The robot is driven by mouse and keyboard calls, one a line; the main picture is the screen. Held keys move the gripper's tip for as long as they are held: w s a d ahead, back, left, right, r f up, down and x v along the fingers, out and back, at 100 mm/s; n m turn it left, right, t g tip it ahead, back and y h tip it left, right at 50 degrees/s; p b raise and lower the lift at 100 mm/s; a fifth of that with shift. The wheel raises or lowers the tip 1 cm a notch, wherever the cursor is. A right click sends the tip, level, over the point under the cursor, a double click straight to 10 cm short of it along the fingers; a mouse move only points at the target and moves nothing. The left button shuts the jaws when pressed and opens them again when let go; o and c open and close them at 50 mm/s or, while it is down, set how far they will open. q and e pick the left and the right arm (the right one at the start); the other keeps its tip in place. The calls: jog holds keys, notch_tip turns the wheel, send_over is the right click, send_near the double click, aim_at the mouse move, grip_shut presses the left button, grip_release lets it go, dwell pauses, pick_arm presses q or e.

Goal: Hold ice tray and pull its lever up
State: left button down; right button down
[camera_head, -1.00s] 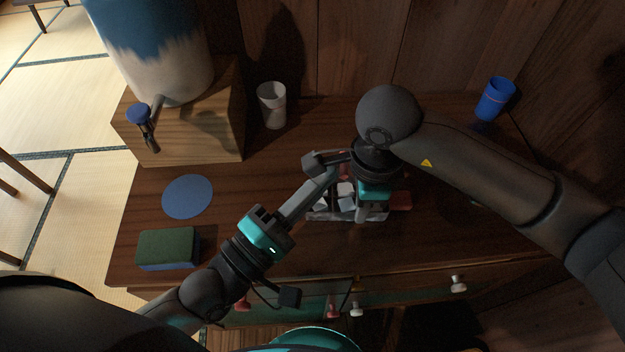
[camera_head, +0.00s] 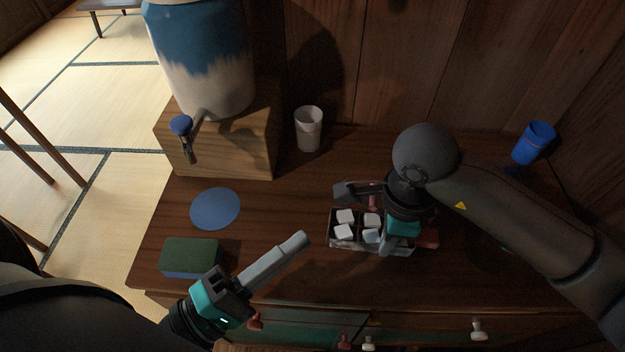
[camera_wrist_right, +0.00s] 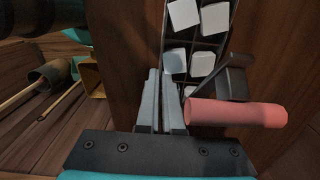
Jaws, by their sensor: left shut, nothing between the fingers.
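The ice tray (camera_head: 345,245) is a grey divided tray with several white cubes, on the dark wooden cabinet top. It also shows in the right wrist view (camera_wrist_right: 208,44). Its pinkish-red lever handle (camera_wrist_right: 235,113) lies near the tray's end; part of it shows in the head view (camera_head: 428,240). My right gripper (camera_head: 386,246) is at the tray's front right side; in the wrist view its fingers (camera_wrist_right: 163,76) are close together, with the tray's side wall between them. My left gripper (camera_head: 302,238) is shut and empty, left of the tray and apart from it.
A blue-and-white dispenser (camera_head: 200,60) on a wooden block (camera_head: 235,145) stands back left. A white cup (camera_head: 308,128), blue cup (camera_head: 533,142), blue disc (camera_head: 215,208) and green-and-blue sponge (camera_head: 192,257) are on the top. Drawers with knobs (camera_head: 478,329) are below.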

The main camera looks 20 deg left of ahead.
jog(key=c, duration=1)
grip_release()
